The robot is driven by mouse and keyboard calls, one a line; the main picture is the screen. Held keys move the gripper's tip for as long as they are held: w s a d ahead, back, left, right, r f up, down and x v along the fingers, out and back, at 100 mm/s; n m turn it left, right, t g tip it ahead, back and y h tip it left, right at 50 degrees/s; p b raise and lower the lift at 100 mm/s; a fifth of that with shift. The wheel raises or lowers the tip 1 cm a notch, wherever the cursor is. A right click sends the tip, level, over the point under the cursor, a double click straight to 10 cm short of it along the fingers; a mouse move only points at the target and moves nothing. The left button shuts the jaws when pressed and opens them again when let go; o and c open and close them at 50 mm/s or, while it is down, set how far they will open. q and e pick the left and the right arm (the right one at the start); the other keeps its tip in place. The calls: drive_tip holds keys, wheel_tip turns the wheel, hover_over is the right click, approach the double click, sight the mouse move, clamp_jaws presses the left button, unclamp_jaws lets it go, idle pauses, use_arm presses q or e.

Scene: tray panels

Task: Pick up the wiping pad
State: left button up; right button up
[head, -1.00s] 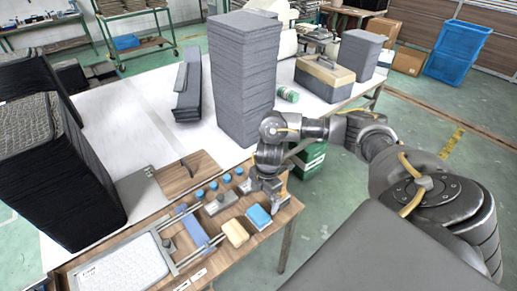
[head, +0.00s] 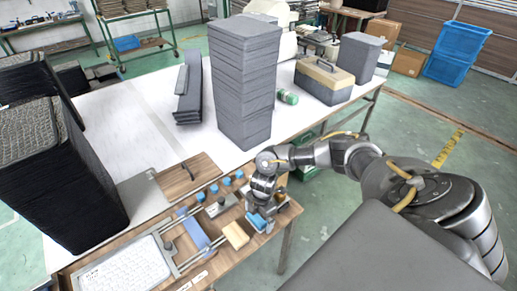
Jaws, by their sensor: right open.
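A small blue pad (head: 254,220), which looks like the wiping pad, lies on the wooden table by its front right edge. A tan block (head: 235,236) lies just left of it. My right gripper (head: 262,220) is open and points down at the blue pad, with its fingers at the pad and partly hiding it. I cannot tell whether the fingers touch it. My left gripper is not in view.
A frame with rails (head: 190,228) and a white textured panel (head: 125,268) take up the table's left side. Small blue-topped parts (head: 227,181) stand behind the gripper. A tall stack of grey panels (head: 243,80) rises behind my right arm.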

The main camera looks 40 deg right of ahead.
sight(258, 217)
drive_tip(key=c, duration=0.9)
drive_tip(key=shift+r, duration=0.1)
drive_tip(key=shift+r, duration=0.25)
wheel_tip(258, 217, up, 3)
drive_tip(key=shift+s+f+b, duration=0.15)
drive_tip(key=shift+b, duration=0.5)
drive_tip(key=s+r, duration=0.3)
drive_tip(key=s, duration=0.1)
drive_tip(key=s+r, duration=0.3)
drive_tip(key=s, duration=0.2)
drive_tip(key=s+r, duration=0.3)
drive_tip(key=s, duration=0.1)
drive_tip(key=shift+s+a+r, duration=0.3)
drive_tip(key=shift+s+a, duration=0.05)
